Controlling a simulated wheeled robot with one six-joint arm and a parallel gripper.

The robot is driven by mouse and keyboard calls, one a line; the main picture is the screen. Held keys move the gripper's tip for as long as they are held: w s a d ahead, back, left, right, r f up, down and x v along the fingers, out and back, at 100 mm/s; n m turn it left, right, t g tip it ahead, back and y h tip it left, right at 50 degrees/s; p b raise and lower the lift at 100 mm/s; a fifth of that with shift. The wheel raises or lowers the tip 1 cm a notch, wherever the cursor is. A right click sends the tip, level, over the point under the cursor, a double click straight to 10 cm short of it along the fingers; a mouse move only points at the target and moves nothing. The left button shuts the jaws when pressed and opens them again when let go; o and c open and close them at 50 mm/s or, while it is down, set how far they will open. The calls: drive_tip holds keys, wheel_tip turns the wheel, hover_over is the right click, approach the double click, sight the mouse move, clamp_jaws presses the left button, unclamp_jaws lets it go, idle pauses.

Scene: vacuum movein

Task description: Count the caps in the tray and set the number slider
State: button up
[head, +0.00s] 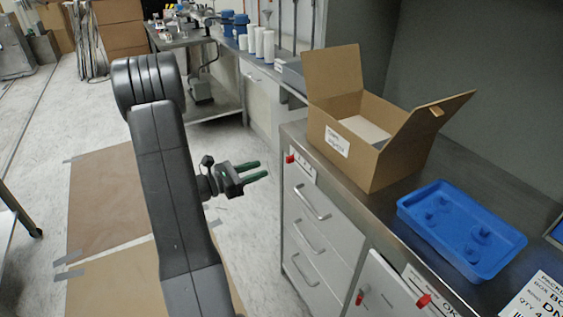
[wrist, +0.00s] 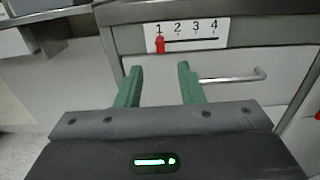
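The blue tray (head: 420,228) lies on the metal counter at the right in the head view. Several small blue caps sit in it, the same colour as the tray, so their outlines are hard to separate. The number slider (head: 303,169) is on the counter's front edge above the drawers. In the wrist view, the slider's scale (wrist: 195,32) reads 1 to 4 and its red knob (wrist: 160,45) stands under 1. My gripper (head: 263,170) has green fingers, apart and empty, to the left of the counter front. In the wrist view my gripper (wrist: 158,70) points toward the slider, without touching the knob.
An open cardboard box (head: 380,152) stands on the counter behind the tray. Drawer handles (head: 312,203) jut out below the slider. Another red knob (head: 424,300) is on a panel farther right. A printed sheet (head: 540,303) lies at the lower right. The floor beside the counter is open.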

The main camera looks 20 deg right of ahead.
sight(290, 159)
drive_tip(key=d, duration=0.9)
drive_tip(key=shift+w, duration=0.3)
clamp_jaws()
